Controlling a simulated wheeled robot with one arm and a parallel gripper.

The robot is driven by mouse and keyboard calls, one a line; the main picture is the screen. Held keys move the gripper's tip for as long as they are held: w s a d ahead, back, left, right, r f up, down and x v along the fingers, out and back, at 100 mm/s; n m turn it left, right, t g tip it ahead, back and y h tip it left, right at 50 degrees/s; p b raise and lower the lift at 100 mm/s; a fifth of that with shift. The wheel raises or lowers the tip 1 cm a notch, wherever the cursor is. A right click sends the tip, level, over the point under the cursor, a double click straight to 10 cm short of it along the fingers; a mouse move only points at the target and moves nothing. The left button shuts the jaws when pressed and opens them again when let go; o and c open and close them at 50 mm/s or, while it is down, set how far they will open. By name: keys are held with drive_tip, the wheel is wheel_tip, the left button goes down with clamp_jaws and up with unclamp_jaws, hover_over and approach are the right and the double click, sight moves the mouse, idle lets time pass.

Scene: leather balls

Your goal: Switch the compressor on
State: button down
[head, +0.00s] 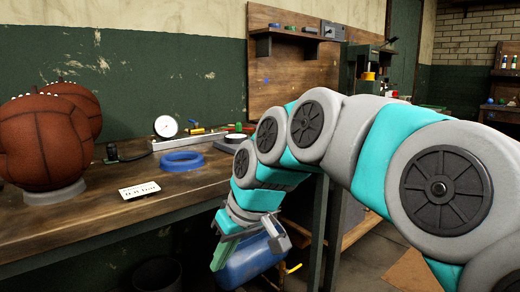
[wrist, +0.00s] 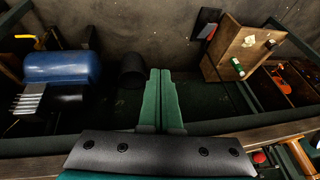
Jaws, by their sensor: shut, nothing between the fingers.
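The compressor (head: 245,262) is a blue tank under the workbench in the head view, partly hidden behind my gripper. In the wrist view the compressor (wrist: 62,67) lies at the left, with a dark cylinder and grey fins on its near side. I cannot make out its switch for certain. My gripper (head: 218,258) points down in front of the bench edge in the head view. In the wrist view its green fingers (wrist: 160,75) are together, with nothing between them. They are apart from the compressor, to its right.
The workbench (head: 95,222) holds leather balls (head: 35,140), a white card (head: 139,191), a blue ring (head: 181,161) and a gauge (head: 166,126). A black bin (wrist: 133,70) stands between the compressor and my fingers in the wrist view. A wooden box (wrist: 238,50) is at the right.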

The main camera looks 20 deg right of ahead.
drive_tip(key=w+d+r+n+t+y+b, duration=0.15)
drive_tip(key=w+d+r+t, duration=0.45)
drive_tip(key=w+r, duration=0.7)
drive_tip(key=w+d+r+t+b, duration=0.1)
drive_tip(key=w+d+r, duration=0.2)
drive_tip(key=d, duration=0.6)
drive_tip(key=w+d+r+m+t+b, duration=0.1)
drive_tip(key=w+d+r, duration=0.3)
drive_tip(key=d, duration=0.6)
drive_tip(key=shift+w+t+b, duration=0.4)
drive_tip(key=shift+w+t, duration=0.4)
drive_tip(key=shift+w, duration=0.05)
drive_tip(key=shift+a+m, duration=0.1)
drive_tip(key=shift+m, duration=0.15)
drive_tip(key=p+x, duration=0.1)
drive_tip(key=x, duration=0.9)
drive_tip(key=shift+w+f, duration=0.15)
drive_tip(key=shift+s+f, duration=0.25)
drive_tip(key=shift+f, duration=0.2)
drive_tip(key=shift+s+d+f+b, duration=0.1)
drive_tip(key=shift+f+b, duration=0.05)
drive_tip(key=shift+f, duration=0.6)
drive_tip(key=shift+d+f+b, duration=0.1)
drive_tip(key=shift+f+b, duration=0.05)
drive_tip(key=shift+f, duration=0.6)
